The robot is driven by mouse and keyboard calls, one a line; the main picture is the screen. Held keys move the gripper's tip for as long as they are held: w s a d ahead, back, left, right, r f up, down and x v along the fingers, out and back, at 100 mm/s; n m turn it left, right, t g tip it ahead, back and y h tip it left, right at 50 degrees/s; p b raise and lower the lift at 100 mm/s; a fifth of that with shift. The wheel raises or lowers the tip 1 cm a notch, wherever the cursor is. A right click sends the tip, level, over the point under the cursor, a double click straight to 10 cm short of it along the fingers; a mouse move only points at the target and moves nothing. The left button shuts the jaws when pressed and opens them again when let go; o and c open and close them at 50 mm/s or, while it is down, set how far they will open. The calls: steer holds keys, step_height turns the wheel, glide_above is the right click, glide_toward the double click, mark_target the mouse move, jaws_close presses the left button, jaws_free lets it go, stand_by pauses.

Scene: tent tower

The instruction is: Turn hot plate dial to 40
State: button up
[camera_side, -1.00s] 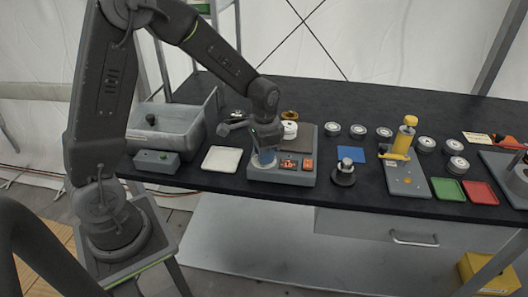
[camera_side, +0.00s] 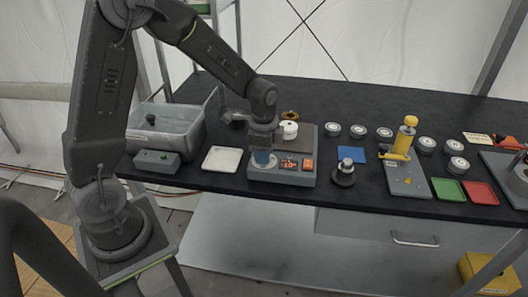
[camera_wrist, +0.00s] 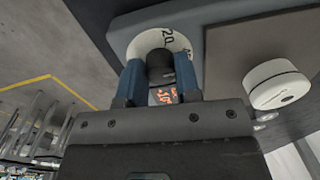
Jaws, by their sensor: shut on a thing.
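The hot plate (camera_side: 311,179) is a grey box with a brownish top plate, near the front edge of the black table. My gripper (camera_side: 262,160) points down at its front left corner. In the wrist view, the blue fingers of my gripper (camera_wrist: 160,78) are shut on the dark dial knob (camera_wrist: 160,62), one on each side. A white dial ring (camera_wrist: 150,40) surrounds the knob, and "20" reads at its upper side. Another marking at the right is partly hidden. Lit red digits (camera_wrist: 165,97) show between the fingers, too unclear to read. Orange-red panels (camera_side: 308,164) show on the hot plate's front.
A white round container (camera_side: 289,130) stands at the hot plate's back. A white tray (camera_side: 221,159), a grey bin (camera_side: 170,132) and a small grey box (camera_side: 155,161) lie to the left. A dark knobbed object (camera_side: 344,174) and a blue square (camera_side: 352,154) are to the right.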

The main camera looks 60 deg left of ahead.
stand_by(0.3)
steer(key=o, duration=0.9)
steer(key=shift+r, duration=0.1)
steer(key=r, duration=1.3)
steer(key=shift+s+d+r, duration=0.2)
steer(key=shift+r, duration=0.15)
steer(key=shift+s, duration=0.1)
steer(key=s+d+r+n+t, duration=0.1)
steer(key=s+d+n, duration=0.1)
steer(key=s, duration=0.3)
steer(key=s+d+r+n+t, duration=0.1)
steer(key=s+d+n+t, duration=0.1)
steer(key=s+n, duration=0.2)
steer(key=s+d+r+n+t, duration=0.1)
steer(key=s+d+n+t, duration=0.1)
steer(key=s, duration=0.6)
steer(key=shift+s+r+n, duration=0.15)
steer(key=shift+r+n, duration=0.1)
steer(key=shift+n, duration=0.65)
